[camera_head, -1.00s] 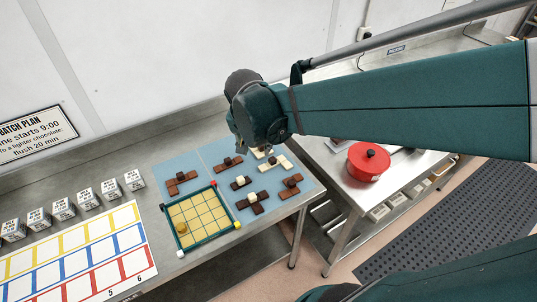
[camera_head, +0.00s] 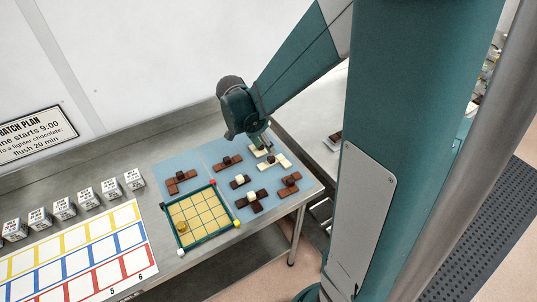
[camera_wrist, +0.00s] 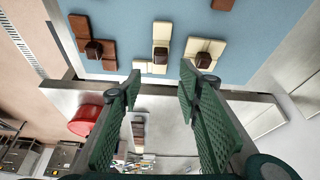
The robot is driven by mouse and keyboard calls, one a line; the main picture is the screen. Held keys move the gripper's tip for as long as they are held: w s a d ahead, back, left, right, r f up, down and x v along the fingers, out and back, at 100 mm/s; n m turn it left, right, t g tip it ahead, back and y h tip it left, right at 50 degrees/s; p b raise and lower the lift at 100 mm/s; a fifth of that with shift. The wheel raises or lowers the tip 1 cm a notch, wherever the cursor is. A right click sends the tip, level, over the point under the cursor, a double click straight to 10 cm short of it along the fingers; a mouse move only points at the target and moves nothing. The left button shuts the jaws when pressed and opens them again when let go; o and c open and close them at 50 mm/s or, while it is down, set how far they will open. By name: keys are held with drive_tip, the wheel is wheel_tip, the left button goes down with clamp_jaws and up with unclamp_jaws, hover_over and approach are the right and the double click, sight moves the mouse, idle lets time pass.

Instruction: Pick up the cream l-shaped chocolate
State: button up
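Two cream chocolates with dark knobs lie on the blue mat (camera_head: 292,184). In the wrist view, the middle one (camera_wrist: 161,32) has a long bar with a short foot to its left, an L-like outline. The other cream piece (camera_wrist: 216,46) lies just to its right; its exact shape is hard to tell. In the head view, cream pieces (camera_head: 284,164) show at the mat's far right, partly hidden by my gripper (camera_head: 262,146). My gripper (camera_wrist: 157,82) is open and empty above that area, its two green fingers well apart, with the cream pieces beyond the fingertips.
Several brown chocolates (camera_head: 181,184) lie on the mat. A green-framed yellow grid tray (camera_head: 187,241) stands at its front. White label cubes (camera_head: 134,179) and a coloured chart (camera_head: 80,255) are at left. A red pot (camera_wrist: 85,120) shows beyond the table edge.

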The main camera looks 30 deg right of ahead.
sight(273, 157)
drive_tip(key=shift+w+d+f+m, duration=0.1)
drive_tip(key=shift+d+f+m, duration=0.1)
drive_tip(key=shift+f+m, duration=0.15)
drive_tip(key=shift+f, duration=0.1)
drive_tip(key=shift+x, duration=1.2)
drive_tip(key=shift+d+f, duration=0.1)
drive_tip(key=shift+b+x, duration=0.4)
drive_tip(key=shift+x, duration=2.1)
drive_tip(key=c, duration=1)
